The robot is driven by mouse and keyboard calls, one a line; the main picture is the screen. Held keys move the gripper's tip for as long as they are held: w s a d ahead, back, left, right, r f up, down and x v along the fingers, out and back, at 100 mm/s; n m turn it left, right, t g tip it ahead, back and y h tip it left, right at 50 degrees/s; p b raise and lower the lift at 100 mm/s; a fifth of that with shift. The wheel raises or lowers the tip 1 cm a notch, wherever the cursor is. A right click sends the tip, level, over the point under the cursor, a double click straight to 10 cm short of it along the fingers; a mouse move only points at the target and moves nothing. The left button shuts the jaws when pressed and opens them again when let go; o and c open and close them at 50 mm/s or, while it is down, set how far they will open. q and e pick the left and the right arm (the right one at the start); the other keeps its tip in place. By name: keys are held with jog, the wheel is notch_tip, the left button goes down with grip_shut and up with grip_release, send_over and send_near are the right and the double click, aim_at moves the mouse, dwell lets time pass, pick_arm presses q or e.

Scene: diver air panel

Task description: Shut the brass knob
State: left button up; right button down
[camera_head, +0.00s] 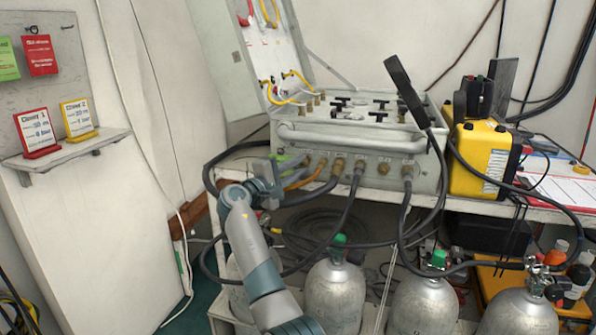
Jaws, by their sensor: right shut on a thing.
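The grey air panel case (345,140) stands open on a white bench, with a row of brass fittings along its front face. My right gripper (287,167) reaches up from below to the left end of that face. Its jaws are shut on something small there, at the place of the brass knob. The fingers hide the knob, so its turn position cannot be seen. A brass fitting (338,167) without my gripper on it shows just right of the jaws. My left gripper is not in view.
Dark hoses (352,195) hang from the front fittings and loop close around my right arm. Grey cylinders (338,295) stand below the bench. A yellow case (484,160) stands right of the panel. A shelf with cards (70,148) is at the left.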

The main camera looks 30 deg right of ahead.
jog(key=shift+f, duration=0.2)
dwell(0.3)
jog(key=c, duration=1.9)
grip_release()
jog(key=shift+o, duration=0.2)
jog(key=shift+r, duration=0.1)
jog(key=v, duration=1.7)
jog(key=shift+a, duration=0.25)
jog(key=shift+s, duration=0.1)
